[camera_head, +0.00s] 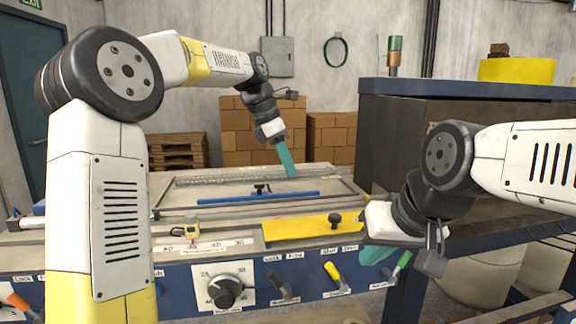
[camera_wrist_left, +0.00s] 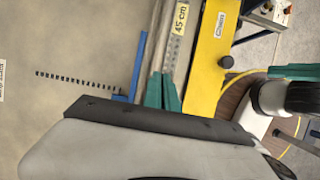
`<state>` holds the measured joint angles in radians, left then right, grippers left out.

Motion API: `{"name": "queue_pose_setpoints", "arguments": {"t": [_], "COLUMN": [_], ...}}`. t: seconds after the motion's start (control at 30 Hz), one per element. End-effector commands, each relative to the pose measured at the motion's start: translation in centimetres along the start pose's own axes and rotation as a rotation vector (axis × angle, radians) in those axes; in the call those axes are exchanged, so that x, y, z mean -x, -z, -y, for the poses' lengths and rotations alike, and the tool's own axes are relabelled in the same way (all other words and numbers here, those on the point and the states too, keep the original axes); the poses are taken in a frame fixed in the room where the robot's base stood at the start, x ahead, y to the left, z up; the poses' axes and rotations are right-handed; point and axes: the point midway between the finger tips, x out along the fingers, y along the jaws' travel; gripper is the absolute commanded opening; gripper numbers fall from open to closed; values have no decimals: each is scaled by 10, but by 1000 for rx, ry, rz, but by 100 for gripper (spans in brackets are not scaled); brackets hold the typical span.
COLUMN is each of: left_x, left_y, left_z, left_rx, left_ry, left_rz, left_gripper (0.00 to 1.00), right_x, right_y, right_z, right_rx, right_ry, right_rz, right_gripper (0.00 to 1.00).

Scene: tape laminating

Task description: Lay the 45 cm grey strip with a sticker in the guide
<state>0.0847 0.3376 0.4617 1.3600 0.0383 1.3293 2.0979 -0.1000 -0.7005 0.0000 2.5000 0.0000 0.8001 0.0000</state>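The grey strip (camera_head: 225,180) with a pale yellow sticker near its right end runs across the far part of the bench. In the left wrist view the strip carries a "45 cm" sticker (camera_wrist_left: 180,20) and runs down to my left gripper's teal fingers. My left gripper (camera_head: 291,176) points down and appears shut on the strip, with the sticker to its right; the exact contact is hard to see. The guide is not clearly identifiable; a blue bar (camera_head: 258,198) and a yellow plate (camera_head: 310,228) lie nearer. My right gripper (camera_head: 375,252) is low at the right, its fingers partly hidden.
The bench front carries a dial (camera_head: 224,290) and several coloured levers. A dark cabinet (camera_head: 395,130) rises at the right. Cardboard boxes (camera_head: 250,130) are stacked behind.

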Motion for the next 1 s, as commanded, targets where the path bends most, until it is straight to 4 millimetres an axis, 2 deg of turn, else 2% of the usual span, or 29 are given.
{"name": "queue_pose_setpoints", "arguments": {"t": [0.6,1.0], "left_x": [-53,-62], "left_y": [22,26], "left_z": [0,0], "left_rx": [0,0], "left_ry": [2,1], "left_rz": [-1,0], "left_gripper": [0,0], "right_x": [0,0], "right_y": [0,0], "right_z": [0,0], "right_rx": [0,0], "right_ry": [0,0], "right_rz": [1,1], "right_gripper": [0,0]}}
